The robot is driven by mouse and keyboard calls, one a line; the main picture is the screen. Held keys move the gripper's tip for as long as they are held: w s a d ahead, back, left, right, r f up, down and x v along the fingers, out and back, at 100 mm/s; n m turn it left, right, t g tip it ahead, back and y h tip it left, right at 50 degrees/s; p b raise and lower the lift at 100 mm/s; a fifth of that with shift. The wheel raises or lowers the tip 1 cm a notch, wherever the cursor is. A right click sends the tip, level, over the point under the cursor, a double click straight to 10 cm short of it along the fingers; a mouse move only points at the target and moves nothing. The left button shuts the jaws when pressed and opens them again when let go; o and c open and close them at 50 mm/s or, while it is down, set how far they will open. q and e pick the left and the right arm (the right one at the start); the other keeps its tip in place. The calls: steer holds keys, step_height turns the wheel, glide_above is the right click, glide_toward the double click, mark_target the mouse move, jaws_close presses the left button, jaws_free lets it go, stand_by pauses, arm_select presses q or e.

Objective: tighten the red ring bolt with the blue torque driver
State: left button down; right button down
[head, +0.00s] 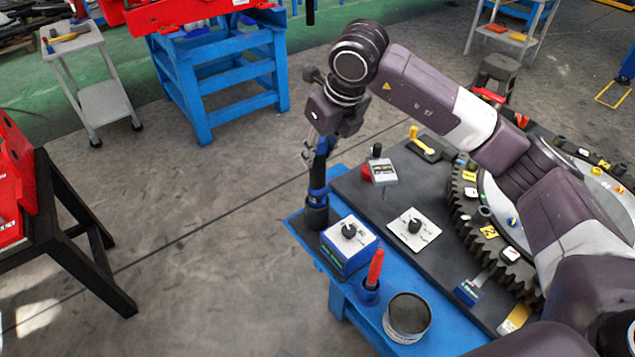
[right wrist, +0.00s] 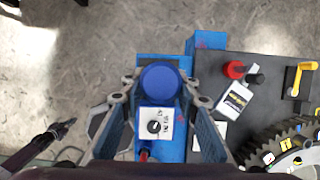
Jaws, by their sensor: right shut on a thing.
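The blue torque driver (head: 318,178) stands upright at the left corner of the blue bench, its lower end at a dark cylindrical base. My right gripper (head: 321,143) points down and is shut on the driver's upper part. In the right wrist view, the driver's round blue top (right wrist: 160,82) sits between the fingertips. The ring gear (head: 480,235) at the right carries several coloured tags and bolts. A red piece (head: 523,121) shows near its far edge; I cannot tell whether it is the red ring bolt. My left gripper (right wrist: 62,130) seems to show at the left of the wrist view, its jaws unclear.
On the bench are a blue-and-white box with a knob (head: 349,243), a white knob plate (head: 414,229), a red-handled tool (head: 375,268), an open grey can (head: 407,317) and a yellow-handled clamp (head: 424,144). My right arm spans above the gear. Open floor lies left of the bench.

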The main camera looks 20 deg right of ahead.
steer(key=shift+r+p, duration=2.6)
steer(key=shift+r, duration=2.65)
